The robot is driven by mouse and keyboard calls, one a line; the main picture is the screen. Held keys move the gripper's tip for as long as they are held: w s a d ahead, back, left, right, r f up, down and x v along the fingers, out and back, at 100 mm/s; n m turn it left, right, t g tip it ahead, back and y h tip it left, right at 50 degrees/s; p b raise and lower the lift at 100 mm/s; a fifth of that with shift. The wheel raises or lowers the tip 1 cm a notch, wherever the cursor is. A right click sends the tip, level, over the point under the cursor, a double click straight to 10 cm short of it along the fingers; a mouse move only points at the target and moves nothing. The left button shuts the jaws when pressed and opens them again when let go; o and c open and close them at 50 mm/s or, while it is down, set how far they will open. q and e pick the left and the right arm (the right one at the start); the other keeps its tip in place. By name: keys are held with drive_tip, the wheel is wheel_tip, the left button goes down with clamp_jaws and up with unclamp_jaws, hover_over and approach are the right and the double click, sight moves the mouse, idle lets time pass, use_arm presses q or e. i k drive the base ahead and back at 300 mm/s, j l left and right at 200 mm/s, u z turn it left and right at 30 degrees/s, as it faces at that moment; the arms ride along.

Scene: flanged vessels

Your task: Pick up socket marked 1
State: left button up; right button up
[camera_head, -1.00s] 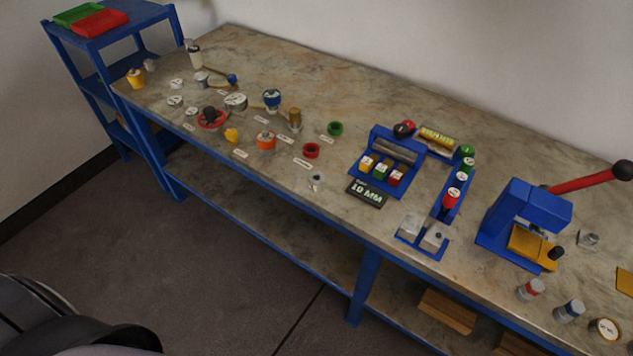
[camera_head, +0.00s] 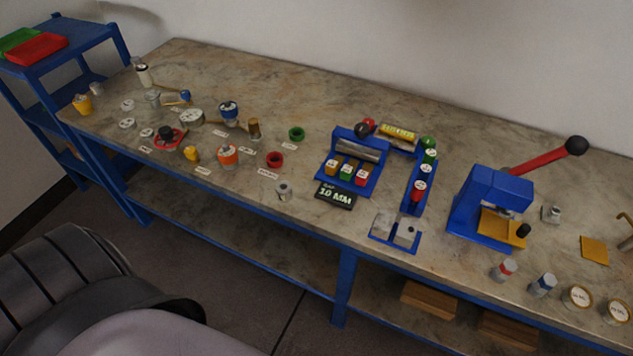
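No marking that reads clearly as 1 can be made out, so I cannot tell which piece is the socket marked 1. Several small round pieces with white labelled tops stand in a blue rail (camera_head: 411,206) in the middle of the bench; among them are a green one (camera_head: 430,156) and a red one (camera_head: 418,192). Left of it, a blue holder (camera_head: 372,184) carries a yellow block (camera_head: 332,167), a green block (camera_head: 347,172) and a red block (camera_head: 362,177) with white labels. Neither of my grippers shows in this view.
A black "10 MM" sign (camera_head: 336,196) lies before the holder. A blue press (camera_head: 489,205) with a red lever stands at right. Flanged parts, including an orange vessel (camera_head: 228,156), crowd the bench's left. The bench's rear strip (camera_head: 300,95) is mostly clear.

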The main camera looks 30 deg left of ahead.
sight(284, 191)
drive_tip(key=j+z, duration=0.3)
drive_tip(key=j, duration=0.3)
drive_tip(key=j+z, duration=0.35)
drive_tip(key=j, duration=0.25)
drive_tip(key=k+j+z, duration=0.3)
drive_tip(key=j, duration=0.25)
drive_tip(key=i+j, duration=0.05)
drive_tip(key=i, duration=0.05)
